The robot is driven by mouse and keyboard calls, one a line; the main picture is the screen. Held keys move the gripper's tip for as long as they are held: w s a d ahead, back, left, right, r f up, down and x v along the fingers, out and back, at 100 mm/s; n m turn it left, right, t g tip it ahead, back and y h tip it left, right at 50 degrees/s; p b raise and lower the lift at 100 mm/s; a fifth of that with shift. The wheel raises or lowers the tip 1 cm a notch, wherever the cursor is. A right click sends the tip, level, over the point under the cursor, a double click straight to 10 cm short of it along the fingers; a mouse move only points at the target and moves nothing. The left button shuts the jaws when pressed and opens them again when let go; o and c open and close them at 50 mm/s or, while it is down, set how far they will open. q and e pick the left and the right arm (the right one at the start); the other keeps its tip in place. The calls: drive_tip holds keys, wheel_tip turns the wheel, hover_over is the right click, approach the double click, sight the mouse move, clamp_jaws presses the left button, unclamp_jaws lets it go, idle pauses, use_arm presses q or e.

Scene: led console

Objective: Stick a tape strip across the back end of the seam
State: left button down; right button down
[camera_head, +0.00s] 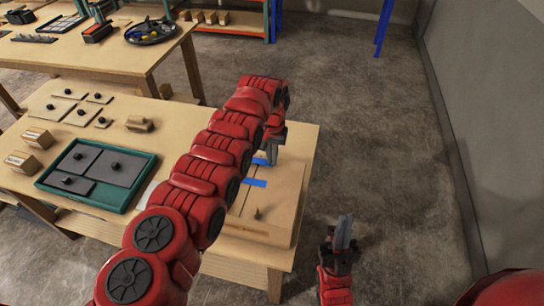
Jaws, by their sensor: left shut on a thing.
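A tan flat board or carton (283,205) lies at the right end of the near table. A blue tape strip (255,183) lies on it, partly hidden by my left arm. My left gripper (271,156) points down over the back part of the board, shut on a second blue tape strip (261,162) at its fingertips. Whether this strip touches the board is too small to tell. The seam is largely hidden behind my arm. My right gripper (343,235) is off the table's right edge, above the floor, pointing up; its finger gap is unclear.
A green tray (128,202) with grey plates lies on the left of the near table (160,112). Small wooden blocks (38,138) and knobbed plates (82,117) lie around it. A second table (125,62) stands behind. Floor at right is clear.

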use_arm(q)
drive_tip(key=shift+f+b, duration=0.8)
drive_tip(key=shift+f, duration=0.1)
idle(0.5)
drive_tip(key=shift+s+f+b, duration=0.15)
drive_tip(key=shift+f+b, duration=0.05)
drive_tip(key=shift+b, duration=0.15)
idle(2.2)
drive_tip(key=c, duration=1)
unclamp_jaws()
drive_tip(key=shift+o, duration=0.2)
drive_tip(key=shift+r, duration=0.1)
